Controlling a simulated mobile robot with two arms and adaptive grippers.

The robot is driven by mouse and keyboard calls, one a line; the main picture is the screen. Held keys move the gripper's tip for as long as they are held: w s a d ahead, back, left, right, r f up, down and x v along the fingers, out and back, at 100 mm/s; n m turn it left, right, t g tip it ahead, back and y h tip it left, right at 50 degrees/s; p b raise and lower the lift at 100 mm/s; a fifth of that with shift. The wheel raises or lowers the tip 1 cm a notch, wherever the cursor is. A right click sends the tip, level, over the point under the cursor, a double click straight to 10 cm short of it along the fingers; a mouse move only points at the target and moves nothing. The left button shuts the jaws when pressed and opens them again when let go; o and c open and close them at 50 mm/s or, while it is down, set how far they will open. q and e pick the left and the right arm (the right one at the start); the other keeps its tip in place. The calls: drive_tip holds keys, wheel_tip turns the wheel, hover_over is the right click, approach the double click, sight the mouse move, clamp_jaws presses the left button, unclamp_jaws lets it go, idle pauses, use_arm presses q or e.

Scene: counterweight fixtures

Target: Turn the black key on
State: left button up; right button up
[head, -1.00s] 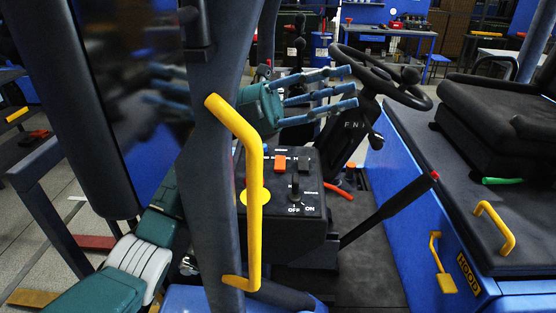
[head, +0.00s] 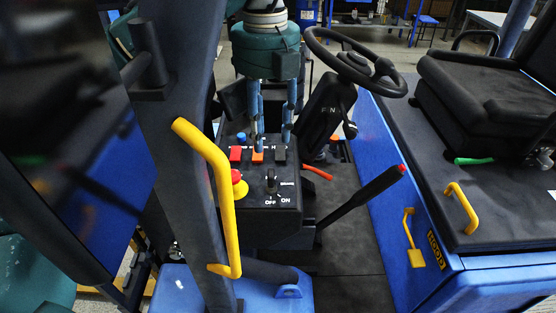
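The black key (head: 271,180) stands upright on the dark control panel (head: 262,224), above the white OFF and ON labels. I cannot tell exactly which label it is turned to. My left gripper (head: 272,146), a teal body with blue fingers, points down over the back of the panel, behind the key in the picture. Its fingers are apart with nothing between them. The fingertips are near the row of switches and do not appear to touch the key. My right gripper is not in view.
A red and yellow stop button (head: 238,184) sits left of the key. Red (head: 236,154) and orange (head: 257,157) switches lie behind it. A yellow handle (head: 222,195) on a dark post stands at left. A red-tipped lever (head: 362,203) and steering wheel (head: 356,64) are at right.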

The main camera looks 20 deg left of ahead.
sight(269, 172)
use_arm(q)
wheel_tip(269, 172, down, 9)
drive_tip(key=shift+a+f+p, duration=0.1)
drive_tip(key=shift+f+p, duration=0.05)
drive_tip(key=shift+p, duration=1.1)
drive_tip(key=shift+s+f, duration=0.1)
drive_tip(key=shift+f, duration=0.5)
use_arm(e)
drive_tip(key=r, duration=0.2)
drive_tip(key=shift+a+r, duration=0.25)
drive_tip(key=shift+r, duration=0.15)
use_arm(q)
clamp_jaws()
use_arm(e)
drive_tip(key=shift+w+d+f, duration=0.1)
